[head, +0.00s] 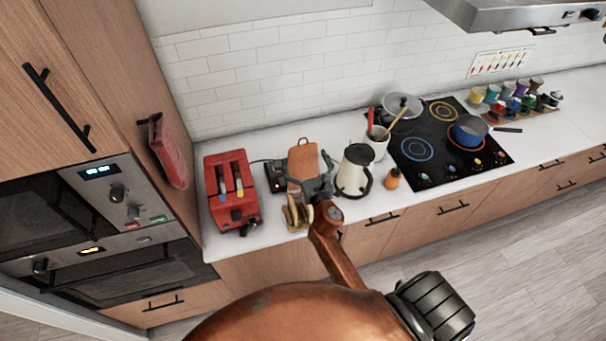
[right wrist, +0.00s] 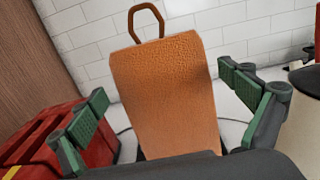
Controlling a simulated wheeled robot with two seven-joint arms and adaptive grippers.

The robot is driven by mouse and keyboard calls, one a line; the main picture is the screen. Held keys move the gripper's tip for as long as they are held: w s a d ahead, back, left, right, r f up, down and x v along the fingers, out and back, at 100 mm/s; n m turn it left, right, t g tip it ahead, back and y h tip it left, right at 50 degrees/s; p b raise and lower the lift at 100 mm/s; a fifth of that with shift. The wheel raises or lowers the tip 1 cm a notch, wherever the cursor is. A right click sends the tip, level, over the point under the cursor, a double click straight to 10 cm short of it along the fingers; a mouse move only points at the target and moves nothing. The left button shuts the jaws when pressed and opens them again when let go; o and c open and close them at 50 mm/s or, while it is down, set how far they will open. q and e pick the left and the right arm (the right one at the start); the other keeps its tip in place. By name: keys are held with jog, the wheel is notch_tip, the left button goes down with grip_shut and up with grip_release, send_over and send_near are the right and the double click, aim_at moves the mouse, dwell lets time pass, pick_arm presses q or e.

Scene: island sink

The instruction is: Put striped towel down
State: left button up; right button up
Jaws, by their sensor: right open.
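A red towel (head: 168,152) hangs from a dark hook on the side of the tall oven cabinet at the left in the head view; I cannot make out stripes on it. My right gripper (head: 318,185) is over the counter, to the right of the towel and well apart from it. In the right wrist view my right gripper (right wrist: 165,103) is open, its green-padded fingers spread wide, with no towel between them. An orange-brown board (right wrist: 165,85) stands upright beyond the fingers. My left gripper is not in view.
Near my right gripper on the white counter are a red toaster (head: 231,190), the board (head: 302,163), bread slices (head: 297,212) and a white kettle (head: 354,172). Further right are a utensil pot (head: 377,145), an orange bottle (head: 392,180) and the black hob (head: 420,175) with pans.

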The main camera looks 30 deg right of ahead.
jog(key=shift+x, duration=1)
jog(key=shift+f, duration=0.1)
jog(key=shift+s, duration=0.1)
jog(key=c, duration=1.8)
